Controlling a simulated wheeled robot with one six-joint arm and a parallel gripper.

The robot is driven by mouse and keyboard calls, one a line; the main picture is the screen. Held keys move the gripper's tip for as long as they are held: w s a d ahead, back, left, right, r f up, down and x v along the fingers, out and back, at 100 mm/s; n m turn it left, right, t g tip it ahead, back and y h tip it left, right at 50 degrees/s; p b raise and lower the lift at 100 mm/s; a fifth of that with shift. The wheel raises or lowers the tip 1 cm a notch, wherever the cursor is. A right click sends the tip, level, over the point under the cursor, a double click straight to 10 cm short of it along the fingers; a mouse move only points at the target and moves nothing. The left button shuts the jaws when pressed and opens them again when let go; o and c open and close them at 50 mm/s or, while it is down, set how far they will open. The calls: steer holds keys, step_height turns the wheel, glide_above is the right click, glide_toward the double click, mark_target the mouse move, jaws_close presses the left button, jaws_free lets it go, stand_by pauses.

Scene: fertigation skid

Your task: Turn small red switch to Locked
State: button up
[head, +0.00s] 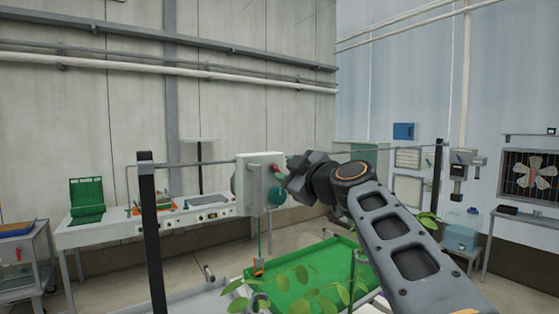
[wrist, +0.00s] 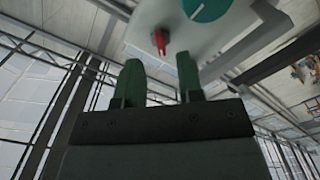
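The small red switch (wrist: 160,42) sits on the face of a pale box. In the wrist view it is just beyond my fingertips and lies between their lines, apart from both. The pale control box (head: 250,178) is in the middle of the head view, mounted on a rail frame; the red switch (head: 276,169) shows at its right side. A larger teal knob (wrist: 205,8) is next to the switch on the same face. My gripper (wrist: 158,62) has two green fingers, spread and empty. In the head view, my gripper (head: 286,178) is close to the box. No Locked marking is readable.
Dark posts (head: 150,235) and a thin rail frame the box. A green tray (head: 310,275) and leafy plants are below it. A long bench (head: 150,222) stands behind at the left. A fan (head: 535,175) is at the far right.

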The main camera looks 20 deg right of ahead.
mark_target(277, 169)
steer(key=shift+p+x, duration=0.65)
steer(key=shift+x, duration=1.25)
steer(key=shift+c, duration=0.3)
jaws_close()
